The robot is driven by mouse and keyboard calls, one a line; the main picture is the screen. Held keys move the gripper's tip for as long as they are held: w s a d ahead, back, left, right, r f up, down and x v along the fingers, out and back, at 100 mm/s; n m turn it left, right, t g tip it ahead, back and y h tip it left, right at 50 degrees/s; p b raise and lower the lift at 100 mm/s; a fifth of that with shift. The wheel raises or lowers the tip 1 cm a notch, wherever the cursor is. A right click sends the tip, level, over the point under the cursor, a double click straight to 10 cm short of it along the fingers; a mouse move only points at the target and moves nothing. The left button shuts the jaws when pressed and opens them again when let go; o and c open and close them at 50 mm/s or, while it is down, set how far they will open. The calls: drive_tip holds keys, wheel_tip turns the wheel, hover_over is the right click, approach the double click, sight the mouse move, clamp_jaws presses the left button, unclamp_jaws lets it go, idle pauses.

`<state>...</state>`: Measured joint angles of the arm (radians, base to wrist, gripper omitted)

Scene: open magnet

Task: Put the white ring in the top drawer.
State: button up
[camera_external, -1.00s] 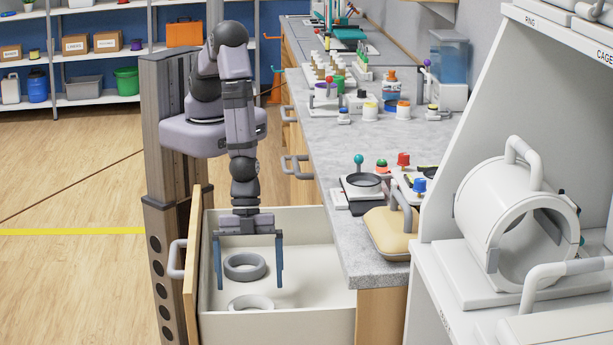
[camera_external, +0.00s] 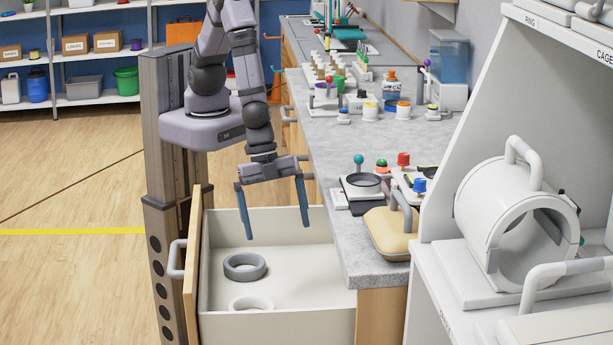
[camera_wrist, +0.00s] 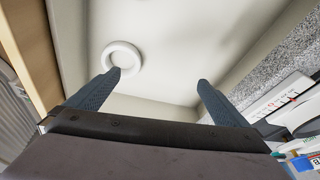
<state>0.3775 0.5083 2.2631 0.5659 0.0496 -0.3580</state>
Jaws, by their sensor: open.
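The white ring (camera_external: 250,303) lies flat on the floor of the open top drawer (camera_external: 325,275), near its front wall in the external view. It also shows in the wrist view (camera_wrist: 121,58), beyond my left fingertip. My gripper (camera_external: 278,233) is open and empty, tilted, above the far side of the drawer. Its fingers also show wide apart in the wrist view (camera_wrist: 158,80). It touches neither ring nor drawer wall as far as I can see.
A grey ring (camera_external: 245,266) lies in the drawer behind the white one. A white cylindrical coil (camera_external: 510,220) stands far right.

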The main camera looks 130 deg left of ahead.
drive_tip(key=s+a+r+n+g+y, duration=0.1)
drive_tip(key=s+a+r+n, duration=0.15)
drive_tip(key=a, duration=0.25)
drive_tip(key=s+a+r+n+y, duration=0.1)
drive_tip(key=s+a+r, duration=0.25)
drive_tip(key=a, duration=0.25)
drive_tip(key=s+a+r+n+g, duration=0.2)
drive_tip(key=s+a+r+n, duration=0.1)
drive_tip(key=s, duration=0.6)
drive_tip(key=shift+s+r+g+h, duration=0.2)
drive_tip(key=shift+r+g+h, duration=0.15)
drive_tip(key=shift+r, duration=0.55)
